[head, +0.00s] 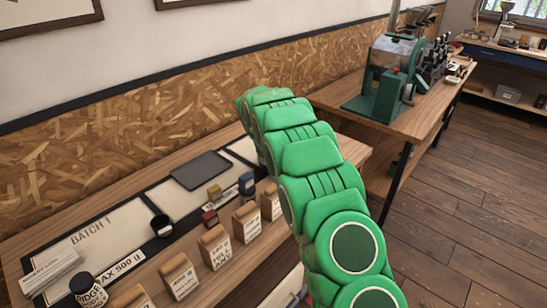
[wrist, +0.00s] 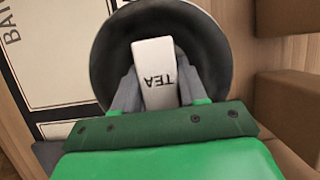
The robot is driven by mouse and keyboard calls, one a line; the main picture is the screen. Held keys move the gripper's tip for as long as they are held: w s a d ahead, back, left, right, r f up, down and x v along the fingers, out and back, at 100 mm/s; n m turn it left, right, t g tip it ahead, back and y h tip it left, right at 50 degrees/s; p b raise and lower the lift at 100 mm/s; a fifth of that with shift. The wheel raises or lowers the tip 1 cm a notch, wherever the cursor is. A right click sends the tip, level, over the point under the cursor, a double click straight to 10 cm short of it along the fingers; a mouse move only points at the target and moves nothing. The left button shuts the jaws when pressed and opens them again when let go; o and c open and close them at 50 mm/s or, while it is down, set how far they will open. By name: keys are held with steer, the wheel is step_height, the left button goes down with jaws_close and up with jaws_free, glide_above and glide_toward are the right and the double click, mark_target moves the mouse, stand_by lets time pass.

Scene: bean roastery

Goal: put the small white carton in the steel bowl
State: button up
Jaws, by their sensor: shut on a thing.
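A small white carton (wrist: 154,62) marked TEA is held between the two grey fingers of my gripper (wrist: 157,88) in the wrist view. My gripper is shut on it. Behind the carton is a round bowl (wrist: 104,62) with a grey rim and a dark inside, which I take as the steel bowl. The carton shows against the bowl's inside; I cannot tell its height or whether it touches. In the head view my green arm reaches over the table's far right part and hides the gripper, carton and bowl.
On the table (head: 255,270) are a dark tray (head: 200,170), a white box (head: 50,270), a black-lidded jar (head: 88,290), a dark cup (head: 161,225) and several labelled wooden blocks (head: 215,246). A green roasting machine (head: 385,85) stands on another table. Floor (head: 480,220) is clear at right.

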steer(key=o, duration=1.1)
steer(key=shift+r, duration=3.5)
